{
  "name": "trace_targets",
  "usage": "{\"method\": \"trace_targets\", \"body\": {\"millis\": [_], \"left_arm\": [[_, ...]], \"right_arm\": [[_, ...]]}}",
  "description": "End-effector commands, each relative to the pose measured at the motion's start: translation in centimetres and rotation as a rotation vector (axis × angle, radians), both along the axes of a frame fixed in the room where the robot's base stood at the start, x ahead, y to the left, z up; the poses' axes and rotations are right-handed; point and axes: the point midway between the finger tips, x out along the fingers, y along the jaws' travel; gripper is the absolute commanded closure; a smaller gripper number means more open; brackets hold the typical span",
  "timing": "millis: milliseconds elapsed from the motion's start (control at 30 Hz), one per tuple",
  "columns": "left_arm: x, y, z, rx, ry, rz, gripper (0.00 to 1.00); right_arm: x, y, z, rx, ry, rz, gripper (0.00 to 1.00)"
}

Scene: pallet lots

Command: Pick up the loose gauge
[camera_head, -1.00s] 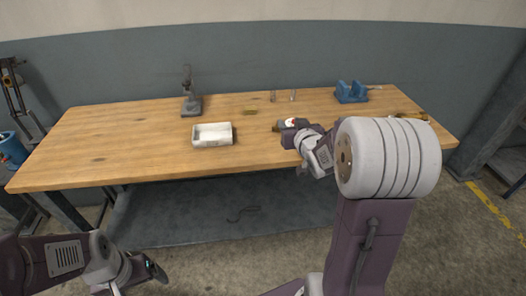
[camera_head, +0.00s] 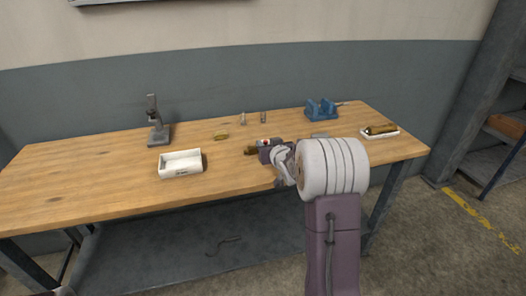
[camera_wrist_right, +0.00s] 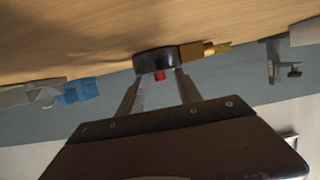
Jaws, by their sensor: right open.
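The loose gauge (camera_wrist_right: 150,62) shows in the right wrist view as a dark round body with a brass fitting on its right. It lies on the wooden bench. In the head view its brass end (camera_head: 250,151) sticks out left of my right gripper (camera_head: 265,149), which hides most of the rest. In the wrist view my right gripper (camera_wrist_right: 158,78) is open, its two fingertips close at the gauge with a small red part between them. Whether the fingers touch it I cannot tell. My left gripper is not in view.
On the wooden bench (camera_head: 100,180) stand a white tray (camera_head: 181,170), a grey stand (camera_head: 158,134), a small brass piece (camera_head: 221,136), two small upright fittings and a blue vise (camera_head: 321,110). A white tray (camera_head: 393,134) at right holds a brass-coloured piece. The front left bench is clear.

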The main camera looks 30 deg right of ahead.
Motion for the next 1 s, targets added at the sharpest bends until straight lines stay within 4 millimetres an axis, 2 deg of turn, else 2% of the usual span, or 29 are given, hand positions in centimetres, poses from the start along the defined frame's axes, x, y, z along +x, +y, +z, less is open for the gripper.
{"method": "trace_targets", "body": {"millis": [233,267,300,400,1000], "left_arm": [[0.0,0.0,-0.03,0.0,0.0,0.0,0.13],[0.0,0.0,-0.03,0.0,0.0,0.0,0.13],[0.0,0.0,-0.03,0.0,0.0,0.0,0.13],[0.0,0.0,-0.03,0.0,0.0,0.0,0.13],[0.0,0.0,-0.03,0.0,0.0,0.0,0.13]], "right_arm": [[0.36,-0.06,-0.08,0.0,0.001,0.0,0.58],[0.35,-0.06,-0.08,0.0,0.001,0.0,0.64],[0.35,-0.06,-0.08,0.0,0.001,0.0,0.75],[0.34,-0.06,-0.07,0.0,0.0,0.0,1.0],[0.32,-0.06,-0.06,0.0,0.0,0.0,1.0]]}}
